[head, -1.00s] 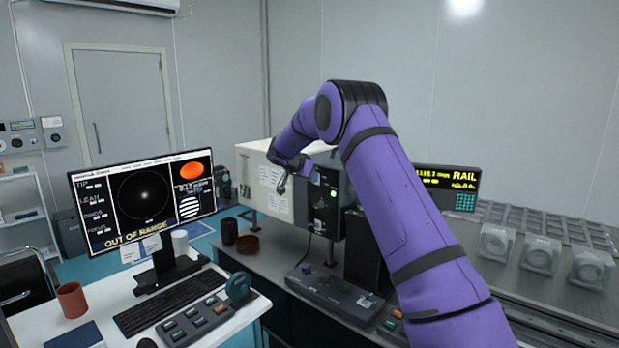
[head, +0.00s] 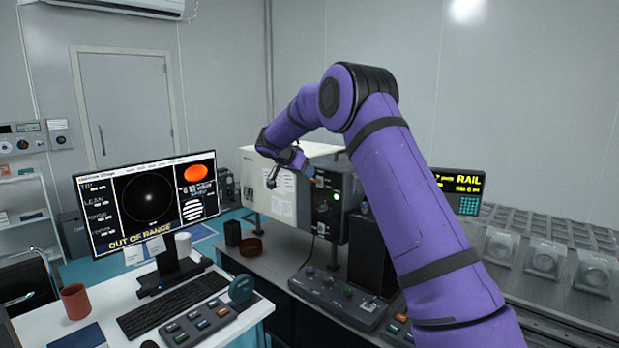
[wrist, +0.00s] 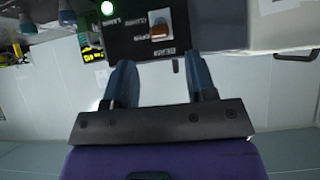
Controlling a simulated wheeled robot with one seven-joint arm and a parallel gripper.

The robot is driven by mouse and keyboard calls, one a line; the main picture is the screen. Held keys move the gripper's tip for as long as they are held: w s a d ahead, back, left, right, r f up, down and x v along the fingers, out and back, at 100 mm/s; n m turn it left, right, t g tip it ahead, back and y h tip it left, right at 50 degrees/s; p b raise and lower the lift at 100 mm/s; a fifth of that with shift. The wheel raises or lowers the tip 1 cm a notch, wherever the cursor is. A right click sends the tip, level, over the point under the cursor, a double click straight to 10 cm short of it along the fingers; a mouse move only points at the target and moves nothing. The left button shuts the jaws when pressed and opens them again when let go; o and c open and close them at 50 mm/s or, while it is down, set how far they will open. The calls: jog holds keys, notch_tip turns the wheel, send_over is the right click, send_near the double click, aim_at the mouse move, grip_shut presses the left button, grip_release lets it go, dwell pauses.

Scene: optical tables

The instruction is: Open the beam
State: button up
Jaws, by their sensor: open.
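My gripper (head: 290,176) is in front of the housing and panel. In the wrist view my gripper (wrist: 163,75) has its two fingers spread, with nothing between them. The switch appears beyond the fingertips, apart from them.
A monitor (head: 100,215) at left reads "OUT OF RANGE". A control box with knobs (head: 338,298) lies on the bench below the panel. A brown dish (head: 251,248) and dark cup (head: 232,233) stand nearby. A yellow-lettered display (head: 460,186) reads "RAIL". Several mounts (head: 543,258) stand at right.

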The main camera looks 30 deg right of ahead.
jog(key=shift+v, duration=1.85)
